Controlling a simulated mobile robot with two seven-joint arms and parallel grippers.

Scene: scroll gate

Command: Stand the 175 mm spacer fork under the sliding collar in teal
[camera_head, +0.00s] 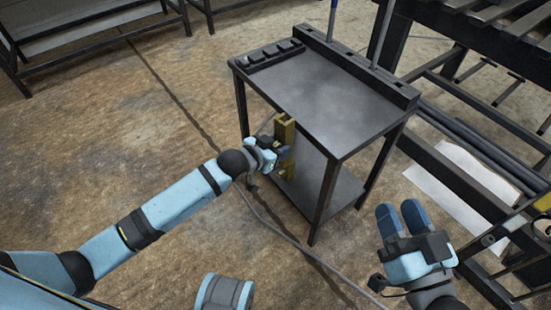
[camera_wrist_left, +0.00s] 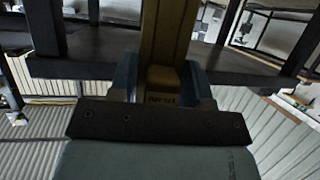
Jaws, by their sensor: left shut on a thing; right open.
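The spacer fork is a yellow-brown upright bar (camera_head: 285,130), held in front of the near left edge of the cart. My left gripper (camera_head: 281,154) is shut on it. In the left wrist view the fork (camera_wrist_left: 168,35) rises between the blue fingers of my left gripper (camera_wrist_left: 162,88); a small label on it is too blurred to read. My right gripper (camera_head: 401,216) is open and empty, right of the cart and apart from it. No teal sliding collar can be made out in either view.
The dark two-shelf cart (camera_head: 335,92) has a mostly bare top, with a slotted rack (camera_head: 270,54) at its left edge. Two thin posts, one bluish (camera_head: 332,18) and one grey (camera_head: 383,35), rise along its back rail. A roller conveyor frame (camera_head: 450,165) stands at the right.

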